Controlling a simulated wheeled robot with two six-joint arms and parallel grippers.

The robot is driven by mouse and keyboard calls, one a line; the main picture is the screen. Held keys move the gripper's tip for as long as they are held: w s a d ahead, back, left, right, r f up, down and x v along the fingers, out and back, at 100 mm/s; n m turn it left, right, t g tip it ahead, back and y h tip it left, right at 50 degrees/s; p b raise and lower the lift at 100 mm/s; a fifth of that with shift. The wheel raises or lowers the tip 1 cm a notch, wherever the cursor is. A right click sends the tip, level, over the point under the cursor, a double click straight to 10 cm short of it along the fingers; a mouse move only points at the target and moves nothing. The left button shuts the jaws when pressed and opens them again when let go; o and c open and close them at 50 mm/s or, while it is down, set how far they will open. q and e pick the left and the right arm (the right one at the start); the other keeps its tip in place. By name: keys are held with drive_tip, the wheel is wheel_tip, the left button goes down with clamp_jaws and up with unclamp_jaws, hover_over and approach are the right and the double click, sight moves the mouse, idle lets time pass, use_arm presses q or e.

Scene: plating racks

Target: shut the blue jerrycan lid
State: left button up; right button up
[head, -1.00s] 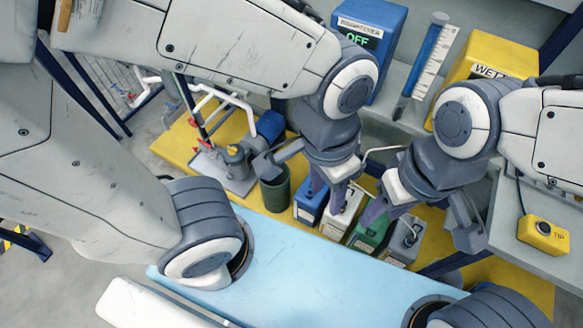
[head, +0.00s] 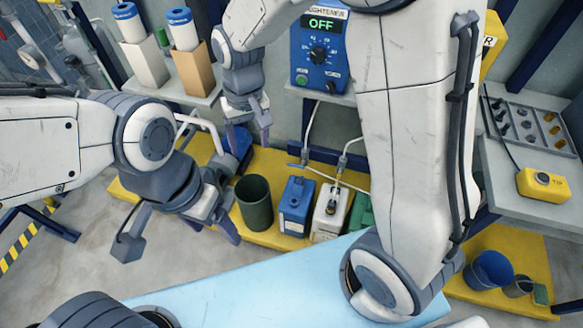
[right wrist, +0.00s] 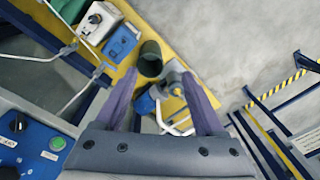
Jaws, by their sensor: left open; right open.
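The blue jerrycan (head: 295,212) stands upright on the yellow platform, between a dark green bin and a white jerrycan. It also shows from above in the right wrist view (right wrist: 119,43). Whether its lid is open or shut is too small to tell. My left gripper (head: 181,240) is open and empty, left of the green bin and apart from the jerrycan. My right gripper (head: 249,132) is open, above and left of the jerrycan in the head view. Its spread, empty fingers show in the right wrist view (right wrist: 158,98), with the jerrycan beyond, to the upper left.
The dark green bin (head: 254,205) and white jerrycan (head: 329,217) flank the blue one. A green jerrycan (head: 360,216) is partly hidden by my right arm. Hoses with wands (head: 312,125) hang behind the cans. A light blue surface (head: 255,293) lies in front.

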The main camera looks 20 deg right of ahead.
drive_tip(key=w+d+f+m+b, duration=0.2)
drive_tip(key=w+d+f, duration=0.1)
drive_tip(key=w+f, duration=0.3)
drive_tip(key=w+d+f+m+b, duration=0.1)
drive_tip(key=w+d+f+b, duration=0.2)
drive_tip(key=f, duration=0.5)
drive_tip(key=m+b, duration=0.5)
hover_over(298, 187)
drive_tip(key=w+d, duration=0.1)
drive_tip(key=w, duration=0.1)
wheel_tip(298, 187, down, 21)
drive_tip(key=shift+h, duration=0.3)
drive_tip(key=f+b, duration=0.1)
drive_tip(key=f, duration=0.8)
drive_tip(key=shift+d+f+b, duration=0.2)
drive_tip(key=shift+f+b, duration=0.15)
drive_tip(key=shift+f, duration=0.05)
use_arm(q)
wheel_tip(298, 187, down, 14)
drive_tip(key=shift+r, duration=0.1)
use_arm(e)
clamp_jaws()
drive_tip(key=shift+s+d, duration=0.15)
drive_tip(key=shift+s, duration=0.05)
